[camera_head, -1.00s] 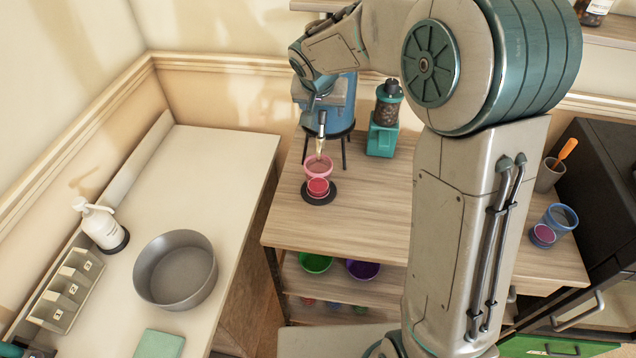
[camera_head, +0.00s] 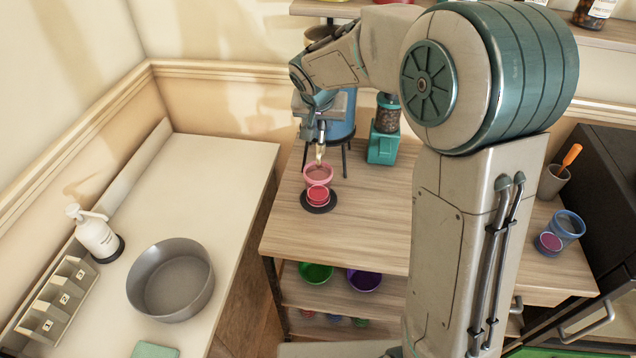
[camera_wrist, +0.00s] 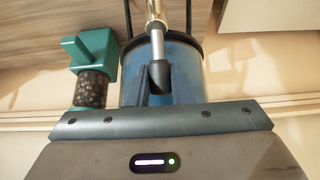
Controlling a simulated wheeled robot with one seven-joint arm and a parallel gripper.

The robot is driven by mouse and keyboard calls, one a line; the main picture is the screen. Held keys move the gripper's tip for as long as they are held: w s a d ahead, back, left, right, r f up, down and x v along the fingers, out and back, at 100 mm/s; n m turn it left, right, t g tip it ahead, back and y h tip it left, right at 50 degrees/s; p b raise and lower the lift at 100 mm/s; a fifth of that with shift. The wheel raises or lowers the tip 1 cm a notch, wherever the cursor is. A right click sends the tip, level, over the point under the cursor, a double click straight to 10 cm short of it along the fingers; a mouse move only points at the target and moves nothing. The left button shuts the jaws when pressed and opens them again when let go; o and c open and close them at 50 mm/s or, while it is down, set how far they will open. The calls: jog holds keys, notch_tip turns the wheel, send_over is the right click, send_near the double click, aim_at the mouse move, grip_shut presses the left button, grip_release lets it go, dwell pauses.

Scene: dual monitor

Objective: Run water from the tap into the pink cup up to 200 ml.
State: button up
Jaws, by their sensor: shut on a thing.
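The pink cup (camera_head: 317,177) stands upright on a black round base (camera_head: 324,207) on the wooden table. It is directly under the spout of the metal tap (camera_head: 320,151). The tap is on a blue water tank (camera_head: 342,130) on dark legs. My gripper (camera_head: 320,117) is at the tap, above the cup. In the wrist view, my gripper (camera_wrist: 160,96) is shut on the black tap handle (camera_wrist: 160,74), with the metal tap body running up from it. The cup is not in the wrist view. I cannot make out the water level or a stream.
A teal grinder with dark beans (camera_head: 384,132) stands close right of the tank. A blue cup (camera_head: 562,228) and an orange-handled tool in a holder (camera_head: 556,178) are at the table's right. A grey bowl (camera_head: 170,281) and a white pump bottle (camera_head: 96,236) are on the left counter.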

jog(key=shift+s+a+r+t+h+b, duration=0.1)
jog(key=shift+s+t+b, duration=0.35)
jog(key=shift+b, duration=2.25)
jog(key=shift+s+a+t+h+b, duration=0.1)
jog(key=shift+t+b, duration=0.65)
jog(key=shift+b, duration=2)
jog(key=shift+s+r+t+h+b, duration=0.1)
jog(key=shift+s+t+b, duration=0.35)
jog(key=shift+b, duration=2.25)
jog(key=shift+s+a+f+t+h+b, duration=0.2)
jog(key=shift+t+b, duration=0.6)
jog(key=shift+b, duration=2.35)
jog(key=shift+s+d+r+t+h+b, duration=0.1)
jog(key=shift+s+t+b, duration=0.45)
jog(key=shift+b, duration=2.55)
jog(key=shift+w+t, duration=0.25)
jog(key=shift+t, duration=0.05)
